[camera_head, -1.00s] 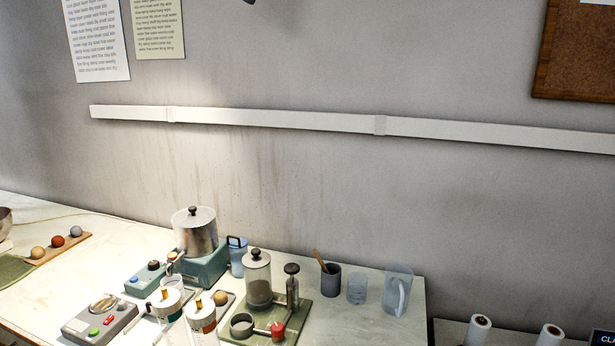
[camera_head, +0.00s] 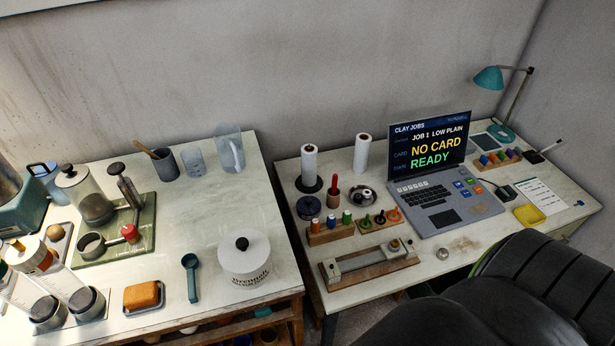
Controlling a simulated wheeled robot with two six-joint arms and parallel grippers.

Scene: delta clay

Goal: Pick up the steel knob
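A small round silvery piece, which looks like the steel knob (camera_head: 442,253), sits on the right-hand desk (camera_head: 374,290) near its front edge. It lies just below the laptop and to the right of the wooden-based fixture. Nothing touches it. Neither of my grippers is in the head view.
A laptop (camera_head: 432,198) reading "NO CARD READY" stands behind the knob. The wooden-based fixture (camera_head: 368,262) is to its left, a yellow tray (camera_head: 529,215) to its right. A gap separates this desk from the left table (camera_head: 215,215).

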